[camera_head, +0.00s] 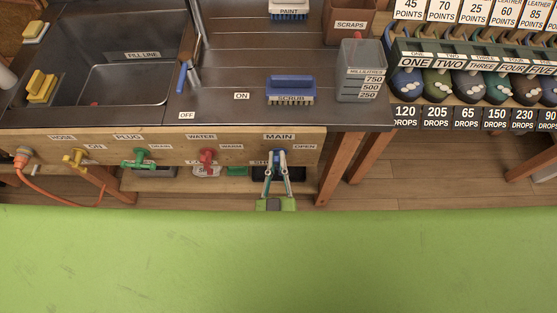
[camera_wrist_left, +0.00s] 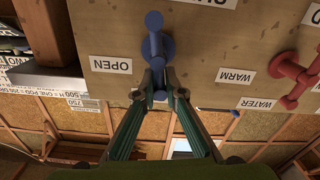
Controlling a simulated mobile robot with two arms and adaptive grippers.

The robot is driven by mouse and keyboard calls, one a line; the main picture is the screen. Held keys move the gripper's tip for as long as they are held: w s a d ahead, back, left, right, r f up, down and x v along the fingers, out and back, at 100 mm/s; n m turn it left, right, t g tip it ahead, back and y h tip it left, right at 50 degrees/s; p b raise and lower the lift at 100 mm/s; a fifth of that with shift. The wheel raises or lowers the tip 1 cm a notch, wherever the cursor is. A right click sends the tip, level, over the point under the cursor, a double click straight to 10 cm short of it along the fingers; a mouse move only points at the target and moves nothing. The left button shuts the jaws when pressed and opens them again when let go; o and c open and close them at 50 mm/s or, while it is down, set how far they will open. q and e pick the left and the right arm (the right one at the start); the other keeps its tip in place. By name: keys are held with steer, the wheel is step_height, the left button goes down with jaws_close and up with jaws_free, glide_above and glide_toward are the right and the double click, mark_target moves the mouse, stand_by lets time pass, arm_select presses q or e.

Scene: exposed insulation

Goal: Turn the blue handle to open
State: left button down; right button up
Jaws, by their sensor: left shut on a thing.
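The blue handle (camera_head: 280,156) sits on the wooden front panel under the MAIN label, with an OPEN label to its right. A label below it is partly hidden. In the left wrist view the blue handle (camera_wrist_left: 154,45) runs up and down the picture, with the OPEN label (camera_wrist_left: 110,64) to its left. My left gripper (camera_head: 276,163) reaches up to the handle from below. In the left wrist view my left gripper (camera_wrist_left: 159,82) is shut on the handle's lower end, one finger on each side. My right gripper is not in view.
A red WATER tap (camera_head: 207,157), a green PLUG tap (camera_head: 138,158) and a yellow tap (camera_head: 75,158) stick out along the same panel to the left. An orange hose (camera_head: 58,192) hangs at the far left. A table leg (camera_head: 337,165) stands to the right.

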arm_select(q)
steer(key=n, duration=0.2)
steer(key=a+n+b, duration=0.1)
steer(key=shift+f+n, duration=0.25)
steer(key=shift+n, duration=0.05)
steer(key=n, duration=0.2)
steer(key=shift+a+f+n+b, duration=0.25)
steer(key=shift+n+b, duration=0.05)
steer(key=shift+b, duration=0.1)
steer(key=n, duration=0.1)
steer(key=n+b, duration=0.1)
steer(key=n, duration=0.1)
steer(key=f+n+b, duration=0.1)
steer(key=shift+a+n, duration=0.3)
steer(key=shift+a, duration=0.05)
steer(key=shift+a+f+n+b, duration=0.1)
steer(key=shift+f+n+b, duration=0.15)
steer(key=shift+n+b, duration=0.9)
steer(key=shift+n+p, duration=0.35)
steer(key=shift+n, duration=0.2)
steer(key=c, duration=2.1)
jaws_free()
steer(key=shift+w, duration=0.1)
